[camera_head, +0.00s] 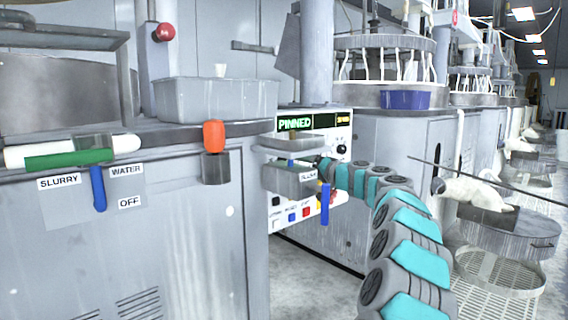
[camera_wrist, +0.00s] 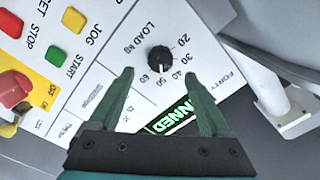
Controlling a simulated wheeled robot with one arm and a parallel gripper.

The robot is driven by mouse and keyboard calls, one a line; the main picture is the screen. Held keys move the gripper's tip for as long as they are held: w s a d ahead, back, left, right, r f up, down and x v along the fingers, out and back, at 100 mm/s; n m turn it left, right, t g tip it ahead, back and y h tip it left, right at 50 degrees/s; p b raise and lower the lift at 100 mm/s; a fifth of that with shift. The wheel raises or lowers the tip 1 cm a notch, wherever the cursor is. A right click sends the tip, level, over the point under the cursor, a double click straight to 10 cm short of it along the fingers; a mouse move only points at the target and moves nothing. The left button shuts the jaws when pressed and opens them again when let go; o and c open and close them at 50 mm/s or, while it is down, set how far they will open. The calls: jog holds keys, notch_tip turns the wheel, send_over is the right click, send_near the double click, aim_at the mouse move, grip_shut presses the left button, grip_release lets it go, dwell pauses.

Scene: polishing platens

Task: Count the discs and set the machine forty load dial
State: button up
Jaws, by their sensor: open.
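In the wrist view the load dial (camera_wrist: 158,60) is a black round knob on a white panel, with a scale reading 20 to 60 and the words LOAD KG. Its light mark appears to face 50. The panel carries the label FORTY (camera_wrist: 230,78). My gripper (camera_wrist: 158,75) is open, its green fingers apart on either side below the knob, not visibly touching it. My gripper's fingers are mostly hidden there. I cannot make out any discs.
Beside the dial are yellow JOG (camera_wrist: 74,19), green START (camera_wrist: 55,55) and red buttons (camera_wrist: 12,90). A nearer machine has an orange knob (camera_head: 214,136) and blue lever (camera_head: 98,188). A grey tub (camera_head: 215,100) and blue bin (camera_head: 405,99) stand on machines. Floor is clear between machines.

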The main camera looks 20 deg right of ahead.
jog(key=shift+x, duration=2.65)
jog(key=shift+p, duration=0.3)
grip_shut()
